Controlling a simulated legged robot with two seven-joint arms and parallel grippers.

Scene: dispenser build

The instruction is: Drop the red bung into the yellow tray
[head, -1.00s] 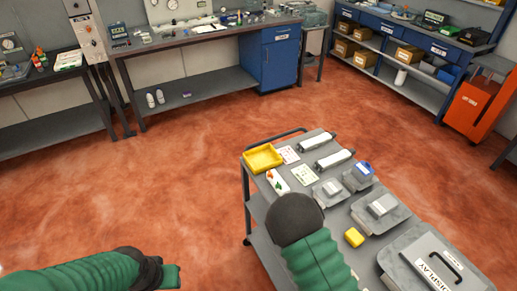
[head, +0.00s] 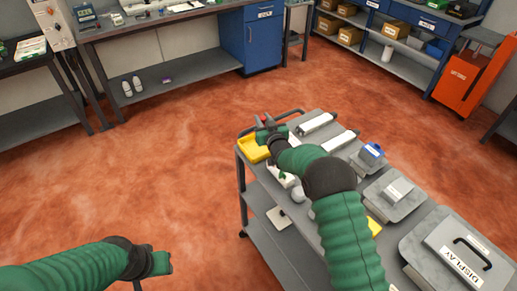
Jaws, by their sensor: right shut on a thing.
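The yellow tray (head: 251,150) sits at the far left corner of the grey cart, partly hidden by my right arm. My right gripper (head: 266,123) is above the tray's far right part. It is shut on a small red thing, the red bung (head: 265,118), of which only a little shows between the fingers. My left gripper (head: 160,263) is low at the left, over the floor and away from the cart. Whether its fingers are open is not clear.
The cart (head: 306,120) also carries white cylinders (head: 318,123), lidded grey containers and a display box (head: 461,252). A yellow block (head: 374,226) is partly hidden behind my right arm. Red floor is clear left of the cart. Benches and shelves stand at the back.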

